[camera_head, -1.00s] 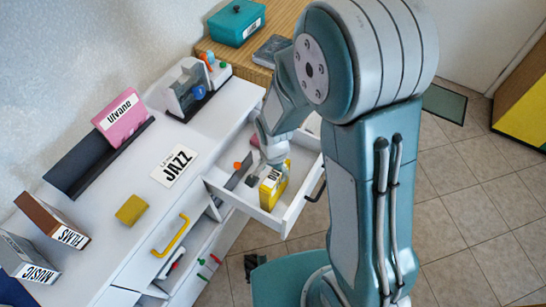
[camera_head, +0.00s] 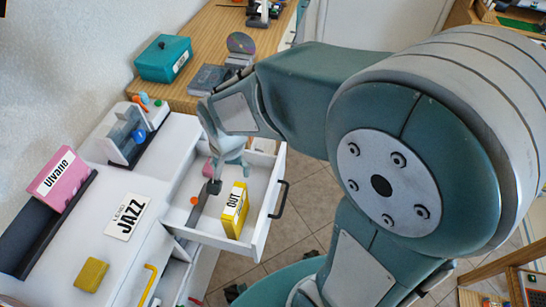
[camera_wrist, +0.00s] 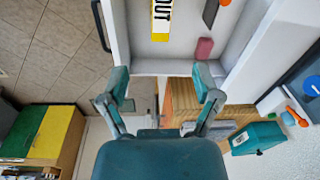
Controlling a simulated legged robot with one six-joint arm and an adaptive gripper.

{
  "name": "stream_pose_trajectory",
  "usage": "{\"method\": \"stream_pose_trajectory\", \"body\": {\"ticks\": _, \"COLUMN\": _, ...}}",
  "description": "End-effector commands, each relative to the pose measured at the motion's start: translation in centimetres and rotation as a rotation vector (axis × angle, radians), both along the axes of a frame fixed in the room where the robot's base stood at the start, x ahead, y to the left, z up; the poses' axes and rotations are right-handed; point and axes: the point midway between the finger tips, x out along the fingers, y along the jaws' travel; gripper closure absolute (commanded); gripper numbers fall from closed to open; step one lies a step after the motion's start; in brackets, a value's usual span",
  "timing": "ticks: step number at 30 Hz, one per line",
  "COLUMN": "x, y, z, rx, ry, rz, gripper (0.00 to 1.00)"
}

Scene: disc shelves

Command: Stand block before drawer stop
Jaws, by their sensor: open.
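A yellow block labelled OUT (camera_head: 236,208) stands upright in the open white drawer (camera_head: 270,165). In the wrist view, the block (camera_wrist: 161,20) shows near the top edge, partly cut off. My gripper (camera_head: 219,172) hangs above the drawer's far side. In the wrist view, its two fingers (camera_wrist: 162,88) are spread with nothing between them, and they are apart from the block. A small pink piece (camera_wrist: 204,48) lies in the drawer and is partly hidden behind my gripper in the head view. A dark strip (camera_head: 201,202) stands in the drawer, left of the block; I cannot tell if it is the stop.
An orange knob (camera_head: 194,200) is beside the dark strip. The counter holds a JAZZ card (camera_head: 127,216), a yellow pad (camera_head: 91,275) and a pink Ulvano box (camera_head: 62,182). A teal box (camera_head: 163,58) sits on the wooden table behind. Floor is clear right of the drawer.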

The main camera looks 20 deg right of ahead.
Motion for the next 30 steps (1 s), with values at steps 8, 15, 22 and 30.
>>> {"method": "stream_pose_trajectory", "body": {"ticks": 8, "x": -3.6, "y": -3.8, "z": 7.5, "rx": -0.025, "ry": -0.185, "rz": 0.218, "gripper": 0.18}}
{"method": "stream_pose_trajectory", "body": {"ticks": 15, "x": -7.9, "y": -6.4, "z": 11.8, "rx": -0.103, "ry": -0.325, "rz": 0.402, "gripper": 0.18}}
{"method": "stream_pose_trajectory", "body": {"ticks": 22, "x": -10.5, "y": -7.5, "z": 13.4, "rx": -0.169, "ry": -0.393, "rz": 0.508, "gripper": 0.18}}
{"method": "stream_pose_trajectory", "body": {"ticks": 30, "x": -10.6, "y": -7.6, "z": 13.5, "rx": -0.174, "ry": -0.397, "rz": 0.52, "gripper": 0.18}}
